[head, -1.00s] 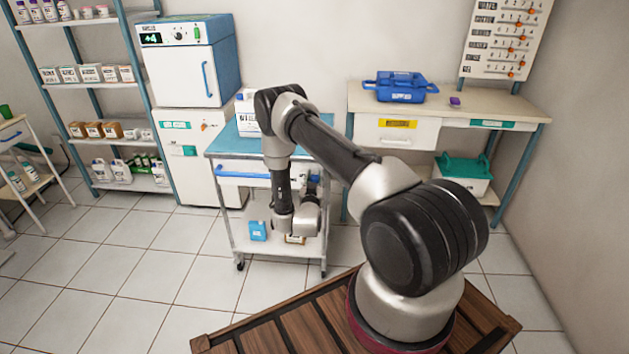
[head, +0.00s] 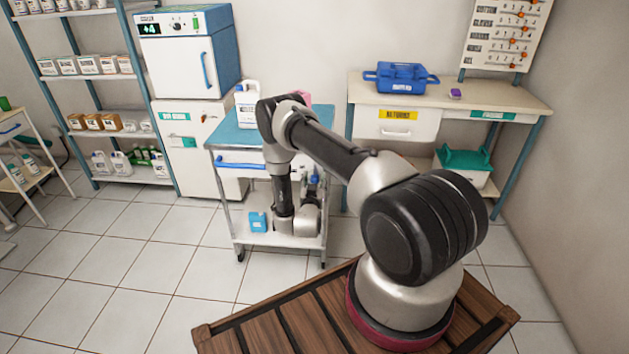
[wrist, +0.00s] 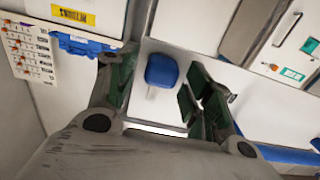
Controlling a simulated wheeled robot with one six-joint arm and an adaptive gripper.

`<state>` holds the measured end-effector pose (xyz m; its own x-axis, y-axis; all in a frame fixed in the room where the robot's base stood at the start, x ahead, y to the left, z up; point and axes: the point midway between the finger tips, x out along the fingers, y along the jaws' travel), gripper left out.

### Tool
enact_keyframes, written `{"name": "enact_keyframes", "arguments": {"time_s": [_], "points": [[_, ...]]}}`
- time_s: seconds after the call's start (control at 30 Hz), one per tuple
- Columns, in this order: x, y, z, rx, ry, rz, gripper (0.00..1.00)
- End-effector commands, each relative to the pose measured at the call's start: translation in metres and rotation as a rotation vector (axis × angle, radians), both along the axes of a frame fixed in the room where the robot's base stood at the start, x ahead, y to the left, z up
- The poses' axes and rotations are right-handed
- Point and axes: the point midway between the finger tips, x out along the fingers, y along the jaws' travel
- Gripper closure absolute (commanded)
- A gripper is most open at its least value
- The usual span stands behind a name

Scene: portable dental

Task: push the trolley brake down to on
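The trolley (head: 228,195) is white with a blue top and stands in front of my arm in the head view. A blue knob (wrist: 162,70) on a pale stem, which looks like the brake lever, shows in the wrist view. A small patch of blue at the trolley's right side in the head view (head: 315,180) seems to be the same knob. My gripper (wrist: 158,95) is open, with dark green pads on either side of the knob in the picture. Contact cannot be told. The arm hides most of the gripper in the head view. No brake marking is readable.
A white jug (head: 247,105) stands on the trolley top, and a light-blue box (head: 258,221) sits on its lower shelf. A desk (head: 507,92) with a blue carrier (head: 400,78) is behind right.

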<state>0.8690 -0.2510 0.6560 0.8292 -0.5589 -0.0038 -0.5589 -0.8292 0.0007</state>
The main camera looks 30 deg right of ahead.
Motion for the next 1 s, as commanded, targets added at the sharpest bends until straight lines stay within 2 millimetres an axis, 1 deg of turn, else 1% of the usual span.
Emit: {"name": "enact_keyframes", "arguments": {"time_s": [0.23, 0.37, 0.47, 0.7, 0.8, 0.9, 1.0], "points": [[0.0, 0.0, 0.001, -0.001, -0.002, -0.001, 0.48], [-0.009, 0.007, 0.0, -0.001, -0.001, 0.0, 0.48], [-0.024, 0.018, 0.0, -0.002, 0.001, 0.002, 0.48], [-0.069, 0.048, 0.0, -0.001, 0.002, 0.003, 0.48], [-0.083, 0.057, 0.0, -0.002, 0.0, 0.002, 0.48], [-0.093, 0.063, 0.0, -0.001, 0.001, 0.001, 0.48], [-0.098, 0.067, 0.0, -0.001, -0.001, 0.001, 0.48]]}}
